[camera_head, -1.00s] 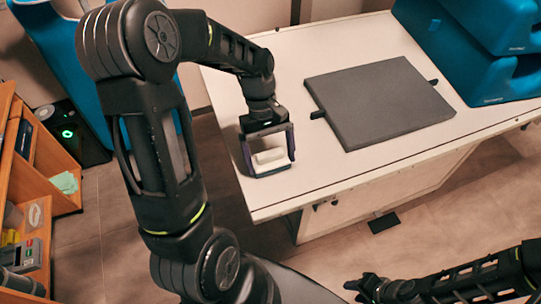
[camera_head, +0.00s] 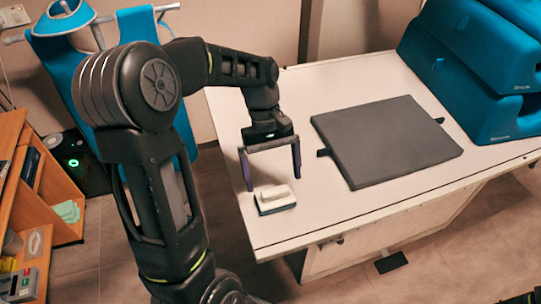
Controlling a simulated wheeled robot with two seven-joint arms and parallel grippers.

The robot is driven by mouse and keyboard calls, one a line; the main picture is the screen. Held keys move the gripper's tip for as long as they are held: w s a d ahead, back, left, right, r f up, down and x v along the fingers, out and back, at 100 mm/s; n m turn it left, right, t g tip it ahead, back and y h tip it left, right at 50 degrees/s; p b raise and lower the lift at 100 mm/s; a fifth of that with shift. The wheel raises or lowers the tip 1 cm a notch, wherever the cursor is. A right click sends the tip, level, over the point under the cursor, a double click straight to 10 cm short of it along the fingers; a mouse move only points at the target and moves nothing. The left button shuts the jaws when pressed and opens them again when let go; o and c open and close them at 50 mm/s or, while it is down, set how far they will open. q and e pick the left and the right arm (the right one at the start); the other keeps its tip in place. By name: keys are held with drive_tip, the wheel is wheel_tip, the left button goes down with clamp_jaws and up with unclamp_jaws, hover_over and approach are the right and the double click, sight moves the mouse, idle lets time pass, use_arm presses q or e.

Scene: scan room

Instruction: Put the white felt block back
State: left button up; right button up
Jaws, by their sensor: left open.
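The white felt block (camera_head: 275,200), with a white grip on top and a darker base, lies on the white table (camera_head: 230,115) near its left front edge. My left gripper (camera_head: 273,183) is open, pointing down just above the block. Its two fingers are spread to either side and hold nothing. The block lies apart from the grey pad. My right gripper is out of view; only a sliver of my right arm shows at the bottom right corner.
A flat grey pad (camera_head: 385,140) with dark side tabs lies mid-table. Blue moulded supports (camera_head: 475,90) stand at the back right. A wooden shelf (camera_head: 30,210) with small items is at the left. The tabletop between block and pad is clear.

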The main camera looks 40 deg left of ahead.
use_arm(q)
drive_tip(key=p+v, duration=0.1)
drive_tip(key=v, duration=0.5)
drive_tip(key=shift+p, duration=0.3)
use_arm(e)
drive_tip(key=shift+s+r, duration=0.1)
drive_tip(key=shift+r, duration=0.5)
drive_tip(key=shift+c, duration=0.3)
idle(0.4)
